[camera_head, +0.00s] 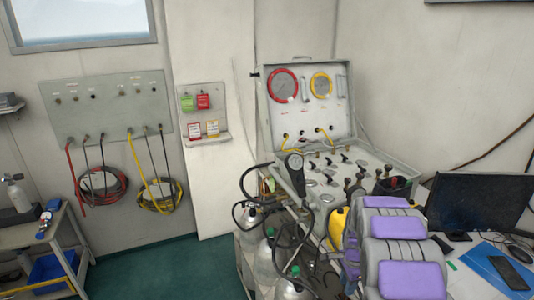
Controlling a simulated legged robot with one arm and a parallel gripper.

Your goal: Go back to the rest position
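The diver air panel (342,160) is an open case on a bench in the middle of the view. Its raised lid (308,104) carries a red-rimmed gauge (283,86) and a yellow-rimmed gauge (321,84). Grey segments with purple pads, which look like my own arm, rise at the lower right in front of the bench. I cannot make out gripper fingers, so what my gripper holds is hidden.
Gas cylinders (267,262) with black hoses stand left of the arm. A desk with a monitor (478,203) and keyboard (502,266) is at right. Coiled hoses (103,187) hang from a wall panel (105,106). A trolley (70,240) stands far left. Green floor (160,270) between is clear.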

